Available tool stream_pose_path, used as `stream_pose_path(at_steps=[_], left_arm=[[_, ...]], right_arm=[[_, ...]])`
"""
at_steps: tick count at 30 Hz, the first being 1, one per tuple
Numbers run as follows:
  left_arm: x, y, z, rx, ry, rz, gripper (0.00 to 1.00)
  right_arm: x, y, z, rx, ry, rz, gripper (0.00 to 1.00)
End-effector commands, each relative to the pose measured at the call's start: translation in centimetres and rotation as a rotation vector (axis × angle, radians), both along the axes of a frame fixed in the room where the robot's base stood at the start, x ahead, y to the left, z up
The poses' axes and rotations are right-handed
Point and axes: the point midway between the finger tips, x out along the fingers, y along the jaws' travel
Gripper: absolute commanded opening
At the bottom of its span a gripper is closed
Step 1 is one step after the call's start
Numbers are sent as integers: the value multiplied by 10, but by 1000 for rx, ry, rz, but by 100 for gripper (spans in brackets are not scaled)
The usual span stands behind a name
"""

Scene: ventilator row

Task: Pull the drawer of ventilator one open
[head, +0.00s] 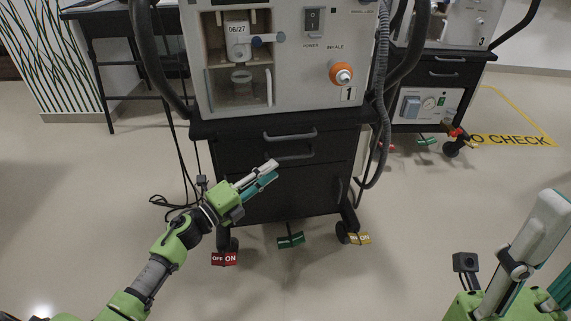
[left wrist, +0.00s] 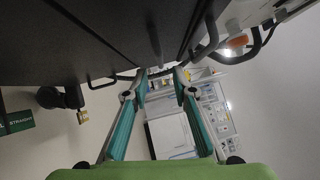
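Ventilator one (head: 284,90), marked "1", stands on a black cart at the centre of the head view. The cart front has an upper handle (head: 290,134) and a lower handle (head: 295,156); its drawers look shut. My left gripper (head: 271,171) is in front of the cart, its fingertips just below and left of the lower handle. In the left wrist view its two teal-padded fingers (left wrist: 160,78) stand apart with nothing held between them; dark cart surfaces fill the top. Whether a fingertip touches the cart is unclear. My right gripper (head: 548,235) is at the lower right, partly cut off, away from the cart.
Corrugated hoses (head: 382,90) hang along the cart's right side. Red (head: 225,259), green (head: 291,240) and yellow (head: 359,238) pedal tags sit low at the cart's base. Ventilator three (head: 445,75) stands at the back right. Cables lie on the floor at left. The front floor is clear.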

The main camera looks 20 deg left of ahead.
Motion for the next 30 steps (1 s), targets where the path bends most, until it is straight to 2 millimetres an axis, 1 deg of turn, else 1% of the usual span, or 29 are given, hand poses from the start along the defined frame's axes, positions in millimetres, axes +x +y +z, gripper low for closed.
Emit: stream_pose_path(at_steps=[1,3,9,15,22,23,24,25,26,30], left_arm=[[11,-6,1,-1,-4,-2,25],[23,-13,2,-1,-3,0,25],[47,-27,5,-1,0,0,25],[57,-32,7,-1,0,1,25],[57,-32,7,-1,2,1,25],[57,-32,7,-1,2,1,22],[57,-32,7,-1,2,0,12],[57,-32,7,-1,2,1,4],[57,-32,7,-1,2,1,0],[57,-32,7,-1,2,0,0]], right_arm=[[0,0,-1,0,-10,0,40],[0,0,0,-1,-21,-1,40],[2,2,4,-4,-40,-2,40],[2,2,6,-7,-49,-2,40],[2,2,8,-7,-53,-2,40],[2,2,8,-7,-53,-2,40],[2,2,8,-5,-53,-2,40],[2,2,8,-5,-53,-2,40],[2,2,8,-5,-53,-2,40],[2,1,8,-2,-51,-3,40]])
